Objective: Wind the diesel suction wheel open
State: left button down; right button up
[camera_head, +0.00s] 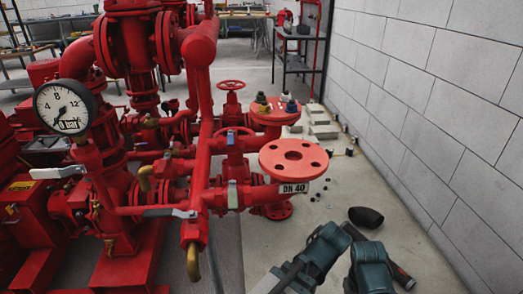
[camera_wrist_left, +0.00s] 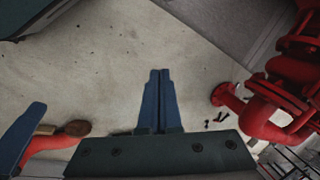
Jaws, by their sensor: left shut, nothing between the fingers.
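I cannot tell which is the diesel suction wheel. In the left wrist view my left gripper (camera_wrist_left: 159,72) has its blue fingers shut together, with nothing between them, over bare grey floor. It touches no wheel. A single blue piece (camera_wrist_left: 24,138) at that view's left edge may be part of my right gripper; its jaws cannot be made out. Dark teal parts of my arms stand at the bottom right of the head view.
Red pipework with a pressure gauge (camera_head: 65,107) fills the left. A round red flange (camera_head: 293,160) stands above a "DN 40" label. A black elbow (camera_head: 366,217) lies on the floor. A grey block wall (camera_head: 430,80) bounds the right. Red pipework (camera_wrist_left: 275,95) shows right in the wrist view.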

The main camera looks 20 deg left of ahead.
pick_arm(q)
jog(key=w+a+r+m+t+y+b, duration=0.2)
jog(key=w+a+m+t+y+b, duration=0.5)
jog(key=w+a, duration=0.95)
pick_arm(e)
notch_tip(320, 180, down, 20)
jog(key=r+b, duration=0.1)
jog(key=b, duration=1)
pick_arm(q)
jog(key=w+a+r+m+t+y+p, duration=0.6)
jog(key=w+a+r+m, duration=0.8)
jog(key=w+a, duration=0.3)
jog(key=shift+a+r+m+t+y, duration=0.15)
jog(key=shift+r+m+t+y, duration=0.2)
jog(key=shift+t, duration=0.35)
pick_arm(e)
jog(key=shift+r, duration=2.7)
pick_arm(q)
jog(key=shift+w, duration=0.2)
jog(key=shift+w+g+y, duration=0.15)
jog(key=shift+g+y, duration=0.3)
jog(key=shift+g, duration=0.15)
jog(key=shift+w+n+g+y, duration=0.15)
jog(key=shift+n+g+y, duration=0.15)
jog(key=shift+n, duration=0.25)
